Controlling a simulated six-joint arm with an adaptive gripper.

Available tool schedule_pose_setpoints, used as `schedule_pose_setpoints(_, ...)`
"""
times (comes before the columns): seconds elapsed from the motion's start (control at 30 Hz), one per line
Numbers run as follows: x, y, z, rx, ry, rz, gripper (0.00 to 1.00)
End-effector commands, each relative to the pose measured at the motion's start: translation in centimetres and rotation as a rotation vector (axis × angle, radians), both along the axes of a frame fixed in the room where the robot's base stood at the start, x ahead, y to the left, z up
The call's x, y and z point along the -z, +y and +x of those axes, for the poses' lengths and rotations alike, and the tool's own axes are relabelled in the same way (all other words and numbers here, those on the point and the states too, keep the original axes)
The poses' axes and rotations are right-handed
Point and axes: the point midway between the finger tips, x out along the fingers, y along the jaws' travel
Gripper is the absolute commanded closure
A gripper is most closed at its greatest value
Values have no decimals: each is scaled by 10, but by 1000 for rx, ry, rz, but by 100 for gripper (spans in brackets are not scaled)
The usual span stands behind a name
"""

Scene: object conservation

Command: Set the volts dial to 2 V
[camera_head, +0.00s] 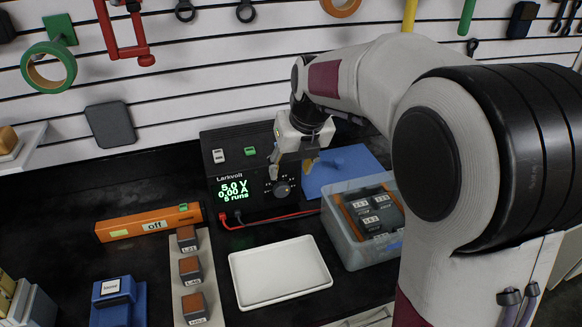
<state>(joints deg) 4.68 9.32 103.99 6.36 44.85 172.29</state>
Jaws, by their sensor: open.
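The black Larkvolt power supply (240,177) stands at the back of the bench. Its green display (233,190) reads 5.0 V, 0.00 A and 5 runs. A dark round dial (282,190) sits at the right of its front; its markings are too small to read. My gripper (291,168) is open and empty, pointing down just above and around the dial's upper side. One finger is left of the dial and one right. I cannot tell whether either touches it.
A clear bin (345,250) with dark labelled blocks stands right, a blue mat (352,162) behind it. A white tray (288,290) lies empty in front. An orange bar (140,226) marked "off" and labelled blocks (190,268) on a strip are left.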

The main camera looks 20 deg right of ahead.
Motion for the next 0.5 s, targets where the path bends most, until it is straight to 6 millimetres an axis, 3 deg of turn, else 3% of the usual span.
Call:
schedule_pose_setpoints(0.27, 10, 18, 0, -44, 20, -10, 54)
schedule_pose_setpoints(0.5, 19, 23, 1, -271, 19, -120, 54)
